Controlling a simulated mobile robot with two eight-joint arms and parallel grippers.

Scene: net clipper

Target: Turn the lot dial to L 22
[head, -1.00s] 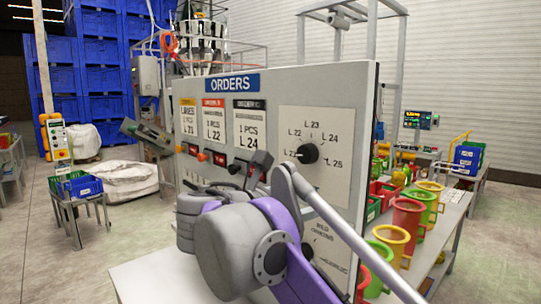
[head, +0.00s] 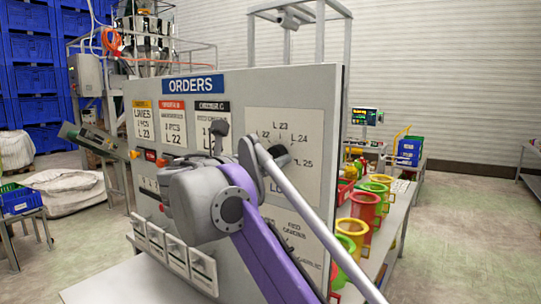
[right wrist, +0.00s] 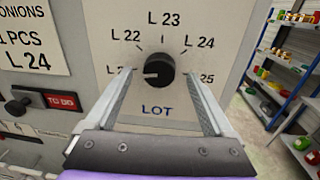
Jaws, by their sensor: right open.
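The lot dial, a round black knob (right wrist: 159,70), sits on a pale label plate (right wrist: 160,18) with L 22, L 23 and L 24 around it. Its white mark points left, toward a label partly hidden by a finger. My right gripper (right wrist: 157,74) is open, one finger on each side of the knob. A gap shows at the left finger; contact at the right cannot be told. In the head view the dial (head: 281,157) is partly hidden by my right arm. My left gripper is not in view.
The dial is on a grey upright panel (head: 310,85) with an ORDERS sign (head: 194,84) and order cards. A TO DO switch (right wrist: 62,101) is left of the dial. Coloured cups (head: 363,207) stand on a table at the right. Shelves (right wrist: 285,50) stand farther right.

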